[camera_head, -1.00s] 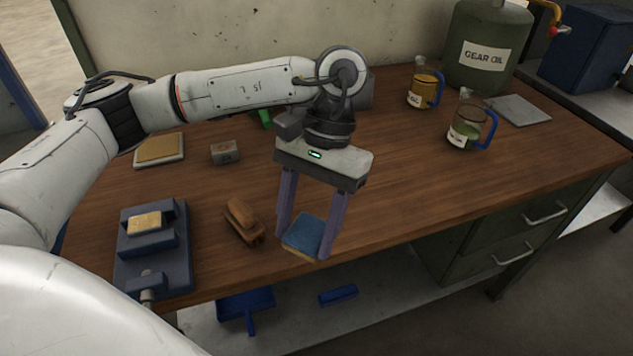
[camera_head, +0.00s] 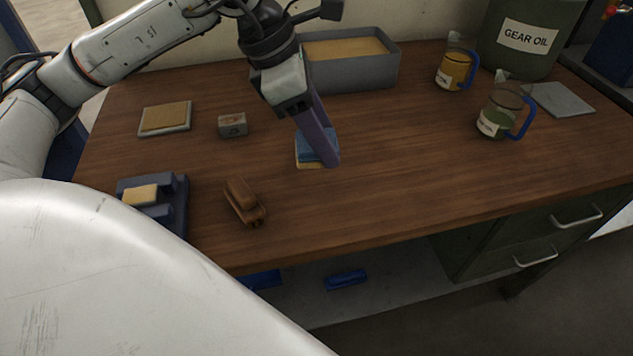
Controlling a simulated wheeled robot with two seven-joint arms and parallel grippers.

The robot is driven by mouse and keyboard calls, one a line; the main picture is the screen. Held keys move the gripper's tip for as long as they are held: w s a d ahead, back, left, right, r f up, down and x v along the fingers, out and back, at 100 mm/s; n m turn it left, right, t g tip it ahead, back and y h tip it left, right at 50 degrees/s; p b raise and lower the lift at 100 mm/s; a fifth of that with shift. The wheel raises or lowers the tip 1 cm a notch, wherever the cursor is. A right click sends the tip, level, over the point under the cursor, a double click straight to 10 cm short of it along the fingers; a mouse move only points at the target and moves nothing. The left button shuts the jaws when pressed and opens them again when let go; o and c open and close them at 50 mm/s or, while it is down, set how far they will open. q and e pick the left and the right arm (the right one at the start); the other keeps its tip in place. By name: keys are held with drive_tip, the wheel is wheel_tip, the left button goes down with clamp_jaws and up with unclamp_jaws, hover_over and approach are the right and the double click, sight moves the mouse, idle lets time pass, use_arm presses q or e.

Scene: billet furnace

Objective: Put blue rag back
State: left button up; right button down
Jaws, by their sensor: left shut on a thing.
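The blue rag (camera_head: 304,151) is a small flat blue piece with a yellowish layer showing along its lower edge. My left gripper (camera_head: 324,157) is shut on it, with the purple fingers partly covering it. The rag is over the middle of the wooden bench; I cannot tell whether it touches the top. A grey open bin (camera_head: 362,78) with tan contents stands behind the gripper at the back of the bench. My right gripper is not in view.
On the wooden bench (camera_head: 420,170) are a brown brush (camera_head: 244,201), a small grey block (camera_head: 232,125), a tan pad on a plate (camera_head: 165,117) and a dark fixture (camera_head: 176,205). Two jugs (camera_head: 455,70) (camera_head: 503,115) and a gear oil drum (camera_head: 525,38) stand at right. The bench's front middle is clear.

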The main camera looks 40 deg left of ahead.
use_arm(q)
drive_tip(key=shift+w+a+r+n, duration=0.1)
drive_tip(key=shift+a+r+n, duration=0.1)
drive_tip(key=shift+n, duration=0.3)
drive_tip(key=shift+f, duration=0.15)
drive_tip(key=shift+n+t, duration=0.3)
wheel_tip(320, 180, down, 10)
drive_tip(key=shift+r, duration=0.25)
drive_tip(key=shift+f, duration=0.2)
drive_tip(key=o, duration=1)
drive_tip(key=shift+r, duration=0.1)
